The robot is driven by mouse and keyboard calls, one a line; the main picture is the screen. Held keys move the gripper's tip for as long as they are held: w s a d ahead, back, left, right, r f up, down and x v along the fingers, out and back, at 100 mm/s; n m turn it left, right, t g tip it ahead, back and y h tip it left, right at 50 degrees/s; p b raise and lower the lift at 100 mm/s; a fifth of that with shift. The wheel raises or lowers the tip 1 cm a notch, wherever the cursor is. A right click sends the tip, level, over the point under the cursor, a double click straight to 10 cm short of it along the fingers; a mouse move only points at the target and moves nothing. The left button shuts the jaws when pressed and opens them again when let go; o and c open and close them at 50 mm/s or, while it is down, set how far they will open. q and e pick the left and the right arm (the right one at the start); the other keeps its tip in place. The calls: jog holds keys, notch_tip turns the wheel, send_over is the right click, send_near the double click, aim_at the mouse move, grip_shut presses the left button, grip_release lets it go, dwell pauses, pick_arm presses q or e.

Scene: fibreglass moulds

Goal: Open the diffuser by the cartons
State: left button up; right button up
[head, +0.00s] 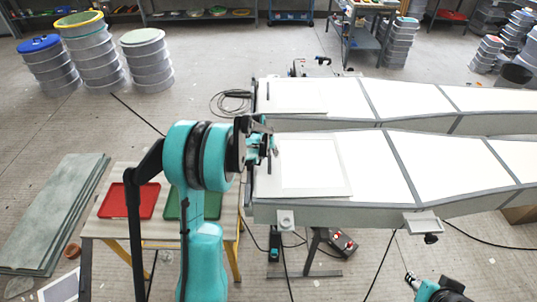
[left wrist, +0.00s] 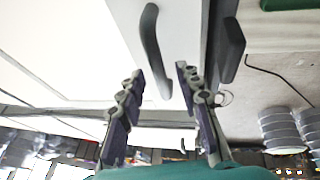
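Two long white light boxes with grey frames lie side by side. The nearer one has a square panel (head: 315,165) at its left end; the farther one has a similar panel (head: 297,96). Both panels look flat and closed. My left gripper (head: 264,138) is above the left edge of the nearer box. In the left wrist view its fingers (left wrist: 158,100) are apart, with a dark curved handle (left wrist: 154,50) on a pale panel ahead, its end in the gap. No grip on it shows. My right gripper (head: 410,279) is low at the bottom right, too small to read.
A brown box, perhaps a carton (head: 520,214), shows partly under the boxes' right end. A bench with a red tray (head: 128,201) and a green tray (head: 192,203) stands below my left arm. Stacked round tubs (head: 92,55) stand back left. Cables cross the floor.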

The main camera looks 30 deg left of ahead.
pick_arm(q)
jog(key=shift+c, duration=0.2)
grip_shut()
jog(key=shift+w+d, duration=0.1)
jog(key=shift+d, duration=0.05)
jog(key=b, duration=0.1)
send_over(319, 164)
jog(key=shift+w, duration=0.1)
jog(key=w+d, duration=0.3)
jog(key=d, duration=0.2)
jog(key=w+d, duration=0.3)
jog(key=d, duration=0.2)
jog(key=w+d, duration=0.3)
jog(key=d, duration=0.2)
jog(key=shift+w, duration=0.1)
jog(key=shift+a, duration=0.1)
jog(key=shift+o, duration=0.2)
grip_release()
